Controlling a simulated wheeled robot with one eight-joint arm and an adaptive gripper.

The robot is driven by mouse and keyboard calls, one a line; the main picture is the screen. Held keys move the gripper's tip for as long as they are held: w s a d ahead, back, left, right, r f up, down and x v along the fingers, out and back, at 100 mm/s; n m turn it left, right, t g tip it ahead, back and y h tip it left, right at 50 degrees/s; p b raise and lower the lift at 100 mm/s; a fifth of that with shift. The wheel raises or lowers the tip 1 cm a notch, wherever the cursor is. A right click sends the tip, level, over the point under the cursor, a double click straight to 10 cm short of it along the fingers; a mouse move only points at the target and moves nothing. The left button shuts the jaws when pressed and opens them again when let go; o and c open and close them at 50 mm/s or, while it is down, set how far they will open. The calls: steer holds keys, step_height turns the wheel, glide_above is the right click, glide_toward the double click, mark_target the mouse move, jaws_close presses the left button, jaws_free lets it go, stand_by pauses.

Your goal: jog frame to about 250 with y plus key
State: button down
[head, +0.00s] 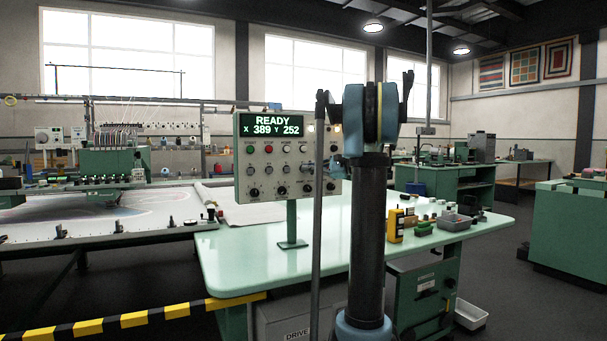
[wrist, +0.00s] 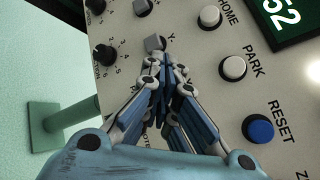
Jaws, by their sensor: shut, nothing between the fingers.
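The control panel (head: 283,190) stands on a post on the green table. Its display (head: 272,125) reads READY, X 389, Y 252. In the wrist view, my gripper (wrist: 168,85) is shut and empty, with its fingers close over the panel face (wrist: 215,65). A grey key (wrist: 154,43) shows just beyond the fingers, with a letter Y beside it. Whether the fingertips touch a key cannot be told. The fingers hide part of the panel and its labels, and no full Y plus label is readable. In the head view my arm covers the panel's right side.
In the wrist view, white HOME (wrist: 210,16) and PARK (wrist: 232,67) buttons and a blue RESET button (wrist: 258,129) lie right of the fingers. Black knobs (wrist: 105,55) lie left. The tufting frame (head: 100,215) and striped barrier (head: 130,319) are at left.

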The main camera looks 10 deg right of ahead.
steer(key=shift+s, duration=0.1)
steer(key=s, duration=0.1)
steer(key=s+d, duration=0.1)
steer(key=s, duration=0.2)
steer(key=shift+s+d, duration=0.25)
steer(key=shift+s, duration=0.05)
stand_by(1.9)
steer(key=s+a+f+n+g+h, duration=0.25)
steer(key=s+a+f+h, duration=0.2)
steer(key=s+f, duration=0.55)
steer(key=s+a+f+n+g+h, duration=0.25)
steer(key=s+a+f+n, duration=0.2)
steer(key=s+f, duration=0.6)
steer(key=s+d+f+n+h, duration=0.3)
steer(key=s+d+f+h, duration=0.1)
steer(key=s+f, duration=0.5)
steer(key=s+d+f+n+h, duration=0.3)
steer(key=s+f, duration=0.6)
steer(key=s, duration=0.3)
steer(key=shift+s+d+n+h, duration=0.3)
steer(key=shift+d+h, duration=0.2)
steer(key=shift+h, duration=0.2)
